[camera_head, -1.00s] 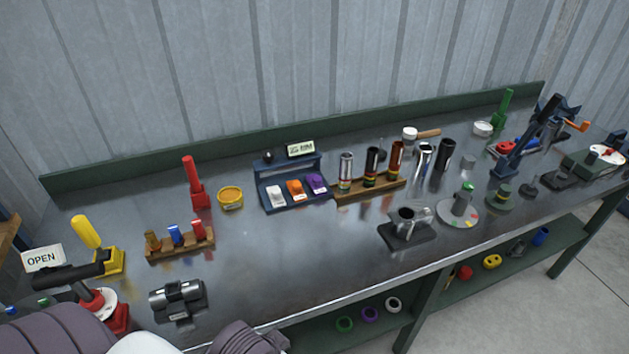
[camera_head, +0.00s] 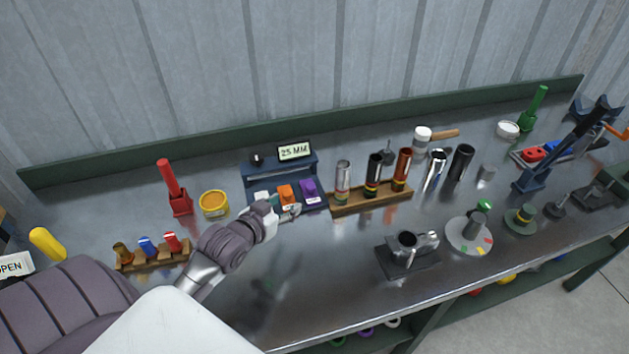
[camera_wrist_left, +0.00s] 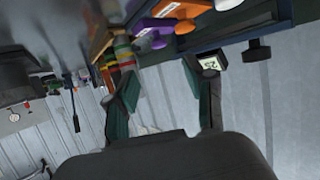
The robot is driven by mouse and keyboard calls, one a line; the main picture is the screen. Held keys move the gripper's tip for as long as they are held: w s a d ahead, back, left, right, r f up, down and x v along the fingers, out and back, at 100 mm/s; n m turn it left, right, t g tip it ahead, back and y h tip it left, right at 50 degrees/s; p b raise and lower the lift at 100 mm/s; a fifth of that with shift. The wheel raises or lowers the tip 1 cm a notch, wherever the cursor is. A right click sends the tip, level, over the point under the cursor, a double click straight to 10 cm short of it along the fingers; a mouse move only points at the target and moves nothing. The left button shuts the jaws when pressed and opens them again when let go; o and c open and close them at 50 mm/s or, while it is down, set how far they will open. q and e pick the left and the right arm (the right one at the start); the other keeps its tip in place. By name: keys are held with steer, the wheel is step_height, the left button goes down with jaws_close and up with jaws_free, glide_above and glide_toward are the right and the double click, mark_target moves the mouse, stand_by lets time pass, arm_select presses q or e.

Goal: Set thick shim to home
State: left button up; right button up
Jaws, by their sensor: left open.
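A dark blue stand (camera_head: 281,168) holds a white shim (camera_head: 262,198), an orange shim (camera_head: 286,194) and a purple shim (camera_head: 310,190) side by side. Which one is the thick shim I cannot tell. My left gripper (camera_head: 288,211) is just in front of the stand, overlapping the white and orange shims' front ends. In the left wrist view its open fingers (camera_wrist_left: 165,92) have nothing between them; the purple shim (camera_wrist_left: 151,28), orange shim (camera_wrist_left: 181,9) and white shim (camera_wrist_left: 228,3) show beyond, at the top. My right gripper is not in view.
A display (camera_head: 294,151) on the stand reads "25 MM". Right of it, a wooden rack (camera_head: 372,199) holds several tubes. Left are a yellow tin (camera_head: 214,203), a red tool (camera_head: 174,188) and a small wooden rack (camera_head: 153,257).

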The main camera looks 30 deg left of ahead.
mark_target(309, 188)
arm_select(q)
steer(key=p+x, duration=0.1)
steer(key=x, duration=0.5)
steer(key=shift+w+d, duration=0.1)
steer(key=shift+w, duration=0.25)
steer(key=x, duration=0.4)
steer(key=shift+w+f, duration=0.15)
steer(key=shift+w, duration=0.15)
steer(key=shift+w+f, duration=0.1)
steer(key=shift+w, duration=0.15)
steer(key=shift+c, duration=0.5)
jaws_close()
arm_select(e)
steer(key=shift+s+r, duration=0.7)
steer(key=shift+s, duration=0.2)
